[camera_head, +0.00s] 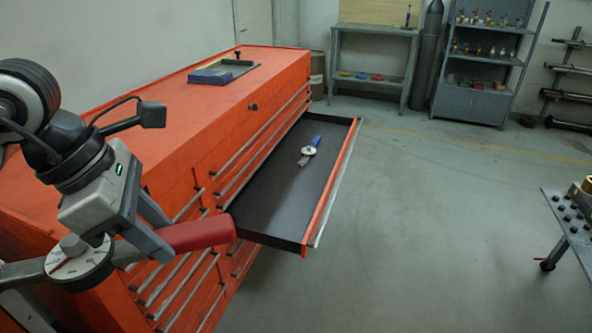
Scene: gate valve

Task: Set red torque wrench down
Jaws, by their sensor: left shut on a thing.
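The red torque wrench (195,235) is in my left gripper (145,232), at the lower left of the head view. Its red handle points right, toward the near corner of the open drawer (270,205). Its round white dial (80,262) and grey shaft show below and left of the gripper. My left gripper is shut on the wrench, in front of the orange tool cabinet (180,110). A blue-handled wrench with a white dial (309,150) lies in the far half of the drawer. My right gripper is not in view.
The drawer's near half is bare. A blue box (211,76) and a tray (243,66) sit on the cabinet top. A dark table (570,225) stands at the right edge. Shelves (485,80) and a workbench (375,85) stand at the back. The floor between is clear.

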